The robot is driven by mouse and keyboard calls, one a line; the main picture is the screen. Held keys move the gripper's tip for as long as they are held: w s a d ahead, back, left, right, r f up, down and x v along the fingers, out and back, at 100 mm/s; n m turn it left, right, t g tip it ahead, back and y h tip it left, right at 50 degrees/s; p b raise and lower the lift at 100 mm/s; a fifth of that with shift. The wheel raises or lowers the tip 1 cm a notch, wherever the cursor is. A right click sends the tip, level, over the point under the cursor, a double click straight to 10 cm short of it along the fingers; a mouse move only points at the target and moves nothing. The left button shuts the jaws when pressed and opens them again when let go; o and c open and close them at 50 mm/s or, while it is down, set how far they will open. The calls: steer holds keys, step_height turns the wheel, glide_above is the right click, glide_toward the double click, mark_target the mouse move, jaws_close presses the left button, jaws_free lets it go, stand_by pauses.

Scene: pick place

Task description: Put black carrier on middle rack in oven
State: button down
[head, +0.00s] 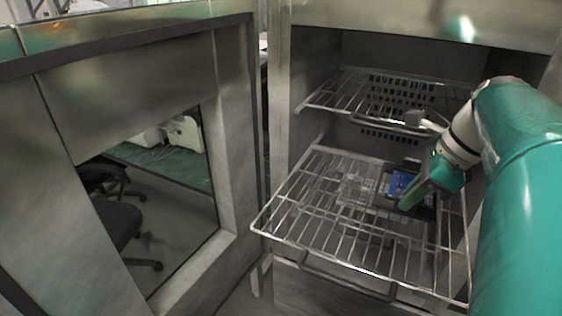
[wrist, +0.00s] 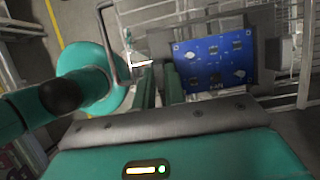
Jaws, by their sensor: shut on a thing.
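The black carrier (head: 424,212) holds a blue circuit board and is at the pulled-out wire rack (head: 330,232) of the oven, over its right part. My gripper (head: 408,203) is shut on the carrier's edge beside the blue board (head: 400,182). In the wrist view, the two green fingers (wrist: 160,82) are close together, left of the blue board (wrist: 213,62) and the dark carrier (wrist: 264,50). The carrier looks roughly level. My fingers hide part of it, and I cannot tell whether its underside touches the wires.
The oven door (head: 130,80) stands open at the left, with a window in it. An upper rack (head: 350,95) sits above and further back. A pale, see-through grid-like thing (head: 357,190) shows left of the carrier. The front left of the pulled-out rack is bare.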

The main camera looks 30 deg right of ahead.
mark_target(381, 199)
steer(key=w+a+f, duration=0.1)
steer(key=f, duration=0.1)
steer(key=w+f, duration=0.1)
steer(key=w, duration=0.1)
steer(key=w+a+f, duration=0.1)
steer(key=w+f, duration=0.1)
steer(key=shift+w+a+f, duration=0.15)
steer(key=shift+a+f, duration=0.15)
steer(key=shift+f, duration=0.05)
steer(key=shift+s+d+x, duration=0.1)
steer(key=shift+d+x, duration=0.05)
steer(key=shift+x, duration=0.9)
steer(key=shift+s+d+x, duration=0.1)
steer(key=shift+x, duration=1)
steer(key=shift+f, duration=0.25)
steer(key=c, duration=1.5)
jaws_free()
steer(key=shift+o, duration=0.2)
